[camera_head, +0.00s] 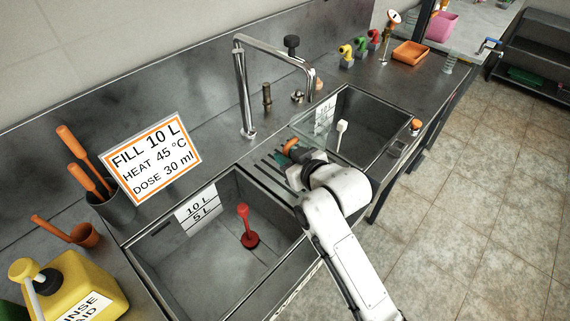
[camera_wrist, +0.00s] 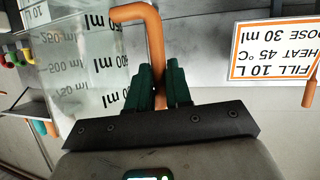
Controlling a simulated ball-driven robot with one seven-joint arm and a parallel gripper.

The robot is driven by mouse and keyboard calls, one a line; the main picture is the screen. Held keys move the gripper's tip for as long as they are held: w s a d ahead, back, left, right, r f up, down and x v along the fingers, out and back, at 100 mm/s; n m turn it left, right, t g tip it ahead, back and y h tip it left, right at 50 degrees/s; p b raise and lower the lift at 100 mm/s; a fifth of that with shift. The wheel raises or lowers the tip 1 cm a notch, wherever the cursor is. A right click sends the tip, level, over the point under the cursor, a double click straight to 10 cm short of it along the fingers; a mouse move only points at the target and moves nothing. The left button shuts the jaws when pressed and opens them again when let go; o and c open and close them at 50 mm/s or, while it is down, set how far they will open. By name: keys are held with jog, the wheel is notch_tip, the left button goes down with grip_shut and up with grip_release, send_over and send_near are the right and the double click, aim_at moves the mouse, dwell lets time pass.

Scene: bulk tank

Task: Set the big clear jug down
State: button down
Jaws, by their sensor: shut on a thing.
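The big clear jug (camera_wrist: 82,62) fills the left of the wrist view, with millilitre marks on its see-through wall. Its orange handle (camera_wrist: 154,45) is between the green fingers of my gripper (camera_wrist: 158,88), which is shut on it. In the head view my gripper (camera_head: 294,157) is over the slatted strip between the two basins, with a bit of orange handle showing at its tip. The jug's clear body is hard to make out there, near the right basin. I cannot tell whether its base touches anything.
The left basin (camera_head: 165,262) holds a red plunger-like piece (camera_head: 246,228). The right basin (camera_head: 372,122) holds a white-headed stick (camera_head: 340,132). A tall tap (camera_head: 243,90) stands behind the strip. A sign (camera_head: 152,158), a yellow can (camera_head: 70,290) and an orange tray (camera_head: 410,52) are around the counter.

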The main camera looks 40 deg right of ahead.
jog(key=shift+w+f, duration=0.15)
jog(key=shift+w, duration=0.05)
jog(key=shift+w+d+f+p, duration=0.15)
jog(key=shift+f+p, duration=0.3)
jog(key=shift+f, duration=1.35)
jog(key=shift+f, duration=0.15)
jog(key=c, duration=1)
grip_release()
jog(key=shift+c, duration=0.2)
jog(key=shift+r, duration=0.2)
jog(key=b+v, duration=0.1)
jog(key=v, duration=1.1)
